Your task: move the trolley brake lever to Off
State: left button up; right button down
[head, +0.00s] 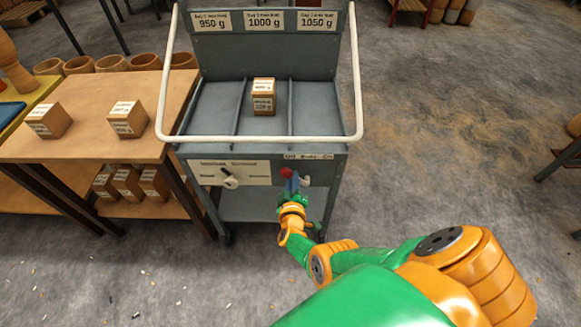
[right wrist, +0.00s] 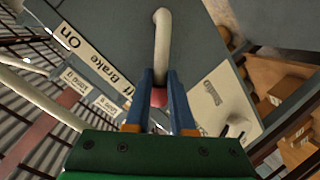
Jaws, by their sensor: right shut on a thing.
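The brake lever has a cream shaft (right wrist: 161,45) and a red knob, seen in the head view (head: 286,172) and the right wrist view (right wrist: 159,97). It is on the front panel of the grey trolley (head: 270,146). The knob lies toward the left, below the Off end of the Brake label (head: 308,156); On is at the right end. My right gripper (head: 293,181) is at the lever, its blue fingers on either side of the knob and shut on it. The fingers partly hide the lever in the head view. My left gripper is not in view.
A cream handle bar (head: 262,138) runs across the trolley front. One labelled box (head: 263,105) sits in the middle bay. A white panel with a dial (head: 230,172) is left of the lever.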

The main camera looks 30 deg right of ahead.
jog(key=shift+a+f, duration=0.1)
dwell(0.4)
jog(key=c, duration=0.8)
grip_release()
jog(key=shift+o, duration=0.2)
jog(key=p+v, duration=0.4)
jog(key=v, duration=0.3)
